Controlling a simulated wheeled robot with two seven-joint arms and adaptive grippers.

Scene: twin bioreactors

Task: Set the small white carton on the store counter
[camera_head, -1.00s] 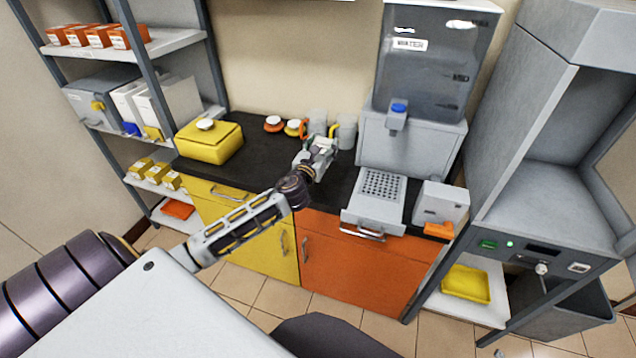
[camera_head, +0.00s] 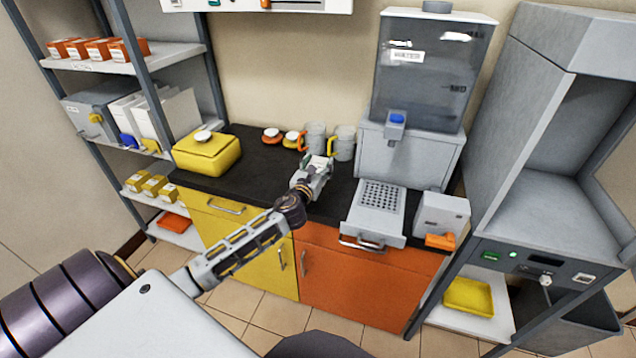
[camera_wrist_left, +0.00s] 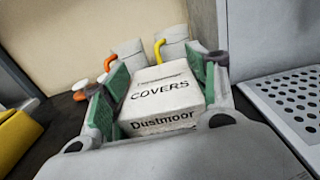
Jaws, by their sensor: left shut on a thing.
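My left gripper (camera_head: 318,163) is shut on a small white carton (camera_wrist_left: 168,98) over the black counter (camera_head: 258,175). In the left wrist view the carton sits between the two green-padded fingers, and its print reads "COVERS" and "Dustmoor". In the head view the gripper hides most of the carton. I cannot tell whether the carton touches the counter. My right gripper is not in view.
Two grey mugs (camera_head: 344,143) stand just behind the gripper. A yellow box (camera_head: 207,155) is to the left. A perforated tray (camera_head: 380,200) and a grey dispenser (camera_head: 410,148) are to the right. Bare counter lies between the yellow box and the gripper.

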